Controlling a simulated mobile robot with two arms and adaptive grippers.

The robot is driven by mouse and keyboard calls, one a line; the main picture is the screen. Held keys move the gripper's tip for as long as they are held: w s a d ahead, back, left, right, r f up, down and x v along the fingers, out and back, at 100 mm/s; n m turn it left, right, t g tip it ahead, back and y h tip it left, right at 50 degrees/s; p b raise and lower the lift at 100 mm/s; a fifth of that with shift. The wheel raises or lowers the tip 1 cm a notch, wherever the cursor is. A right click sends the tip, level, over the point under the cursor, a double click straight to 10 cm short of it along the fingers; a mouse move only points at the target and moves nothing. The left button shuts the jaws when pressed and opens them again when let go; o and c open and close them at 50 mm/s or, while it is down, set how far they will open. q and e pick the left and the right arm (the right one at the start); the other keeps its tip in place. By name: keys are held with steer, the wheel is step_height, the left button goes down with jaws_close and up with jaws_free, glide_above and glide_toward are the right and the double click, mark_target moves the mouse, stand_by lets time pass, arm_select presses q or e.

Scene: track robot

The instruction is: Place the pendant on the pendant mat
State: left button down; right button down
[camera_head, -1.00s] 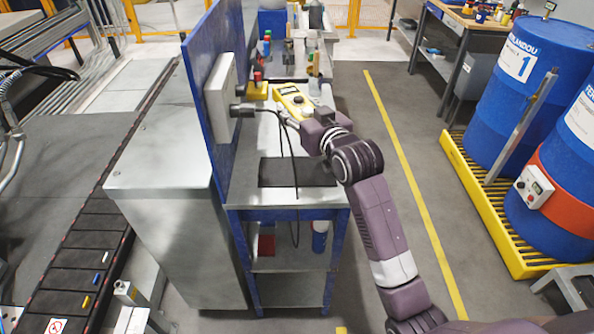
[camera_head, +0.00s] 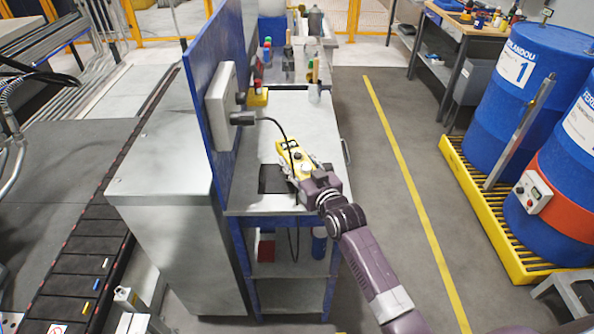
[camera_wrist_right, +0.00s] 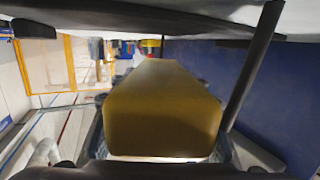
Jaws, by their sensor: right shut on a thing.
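The pendant (camera_head: 291,151) is a yellow box with dark buttons and a black cable. My right gripper (camera_head: 303,172) is shut on it at its near end. The pendant mat (camera_head: 269,184) is a dark rectangle on the bench top; the gripper and pendant cover its right and far parts. The pendant appears over the mat's far right side and reaches past its far edge. I cannot tell whether it touches the bench. In the right wrist view, the pendant (camera_wrist_right: 163,115) fills the middle between the fingers. My left gripper is not in view.
The bench (camera_head: 240,190) has a blue back panel (camera_head: 216,85) with a grey box (camera_head: 221,95) where the cable plugs in. Blue barrels (camera_head: 511,105) stand on a yellow pallet at the right. The floor between is clear.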

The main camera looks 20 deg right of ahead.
steer(key=shift+f, duration=1.6)
steer(key=c, duration=1)
jaws_free()
steer(key=shift+s+f, duration=0.1)
steer(key=shift+f, duration=0.15)
steer(key=shift+c, duration=0.2)
steer(key=shift+r, duration=0.1)
steer(key=s, duration=0.4)
steer(key=s+d+r, duration=0.1)
steer(key=s, duration=0.6)
steer(key=shift+s+d+r+b, duration=0.15)
steer(key=shift+s+r+b, duration=0.25)
